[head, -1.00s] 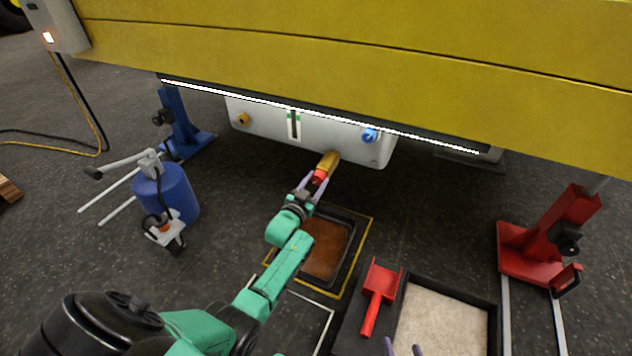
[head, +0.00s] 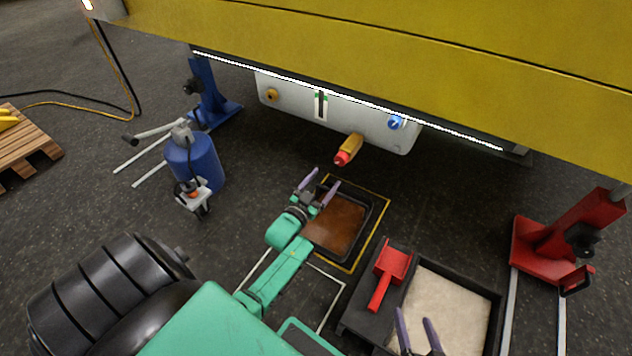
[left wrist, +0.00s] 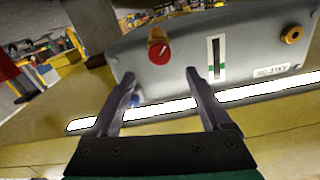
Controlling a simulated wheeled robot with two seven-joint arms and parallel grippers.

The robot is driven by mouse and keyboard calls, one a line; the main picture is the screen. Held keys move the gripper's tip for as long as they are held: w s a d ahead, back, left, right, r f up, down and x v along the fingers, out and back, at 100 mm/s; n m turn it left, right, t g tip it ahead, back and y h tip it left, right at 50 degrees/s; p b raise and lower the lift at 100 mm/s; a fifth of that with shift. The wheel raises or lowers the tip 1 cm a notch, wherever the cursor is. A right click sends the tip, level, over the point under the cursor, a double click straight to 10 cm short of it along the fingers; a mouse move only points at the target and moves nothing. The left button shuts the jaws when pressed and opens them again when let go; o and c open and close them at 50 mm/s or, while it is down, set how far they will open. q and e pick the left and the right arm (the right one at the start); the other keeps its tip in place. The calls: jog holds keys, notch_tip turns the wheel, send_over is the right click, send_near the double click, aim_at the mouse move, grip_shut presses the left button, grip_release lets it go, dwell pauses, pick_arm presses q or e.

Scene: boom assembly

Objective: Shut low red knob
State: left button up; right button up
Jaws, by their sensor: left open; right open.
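The red knob (head: 341,159) sits at the lower end of a brass fitting (head: 350,147) under the grey tank (head: 330,118). In the left wrist view the red knob (left wrist: 159,53) shows beyond the fingertips, with a pale mark on its face. My left gripper (head: 320,183) is open and empty, below and to the left of the knob and apart from it. In the left wrist view its two fingers (left wrist: 162,82) stand wide apart. My right gripper (head: 418,330) is open and empty over the sand tray (head: 462,290) at the bottom.
A drain pan (head: 345,262) with brown liquid lies under my left gripper. A red scoop (head: 390,270) rests beside the sand tray. A blue knob (head: 396,122) is on the tank. A blue cylinder (head: 195,160) and a red stand (head: 560,240) flank the area. The yellow boom (head: 400,55) hangs overhead.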

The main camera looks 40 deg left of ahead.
pick_arm(q)
jog(key=s+p, duration=0.1)
jog(key=s, duration=0.4)
jog(key=shift+d, duration=0.15)
pick_arm(e)
jog(key=shift+d+r+g, duration=0.15)
jog(key=shift+r+g, duration=0.15)
jog(key=shift+r, duration=0.6)
